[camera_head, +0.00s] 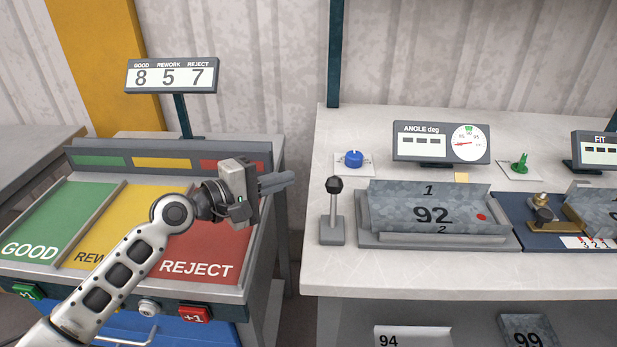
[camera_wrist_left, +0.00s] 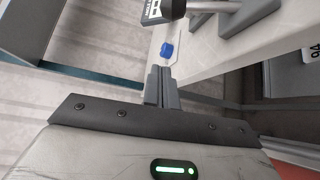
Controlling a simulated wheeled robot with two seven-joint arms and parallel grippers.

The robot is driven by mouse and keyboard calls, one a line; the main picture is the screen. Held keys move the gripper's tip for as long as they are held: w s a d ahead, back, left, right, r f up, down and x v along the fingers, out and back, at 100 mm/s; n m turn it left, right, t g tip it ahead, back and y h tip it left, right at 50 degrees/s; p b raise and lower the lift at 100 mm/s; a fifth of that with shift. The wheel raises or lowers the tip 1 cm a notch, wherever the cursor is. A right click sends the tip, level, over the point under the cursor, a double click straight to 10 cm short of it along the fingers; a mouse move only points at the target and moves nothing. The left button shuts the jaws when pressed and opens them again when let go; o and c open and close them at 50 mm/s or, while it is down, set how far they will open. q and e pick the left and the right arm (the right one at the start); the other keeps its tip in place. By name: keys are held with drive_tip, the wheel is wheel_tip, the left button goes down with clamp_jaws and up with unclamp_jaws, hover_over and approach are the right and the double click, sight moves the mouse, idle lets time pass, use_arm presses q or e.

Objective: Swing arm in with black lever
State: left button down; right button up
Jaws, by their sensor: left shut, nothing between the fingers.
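The black lever (camera_head: 334,186) stands upright on a grey base at the front left of the right-hand bench. Beside the lever a bent grey panel (camera_head: 432,207) marked 92 sits in a grey fixture (camera_head: 430,240). My right gripper is not in view.
Behind the lever are a blue knob (camera_head: 354,159) and the angle gauge (camera_head: 440,143). A green knob (camera_head: 520,162) and a blue fixture (camera_head: 515,222) stand to the right. The sorting bench (camera_head: 105,225) with its counter sign (camera_head: 171,75) is at left. The bench front by the lever is clear.

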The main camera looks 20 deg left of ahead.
sight(334, 202)
use_arm(q)
drive_tip(key=d, duration=0.1)
drive_tip(key=d+p, duration=0.1)
drive_tip(key=d, duration=0.1)
drive_tip(key=w+d+p, duration=0.1)
drive_tip(key=d, duration=0.1)
drive_tip(key=shift+r, duration=0.15)
drive_tip(key=shift+d, duration=0.1)
drive_tip(key=shift+s, duration=0.1)
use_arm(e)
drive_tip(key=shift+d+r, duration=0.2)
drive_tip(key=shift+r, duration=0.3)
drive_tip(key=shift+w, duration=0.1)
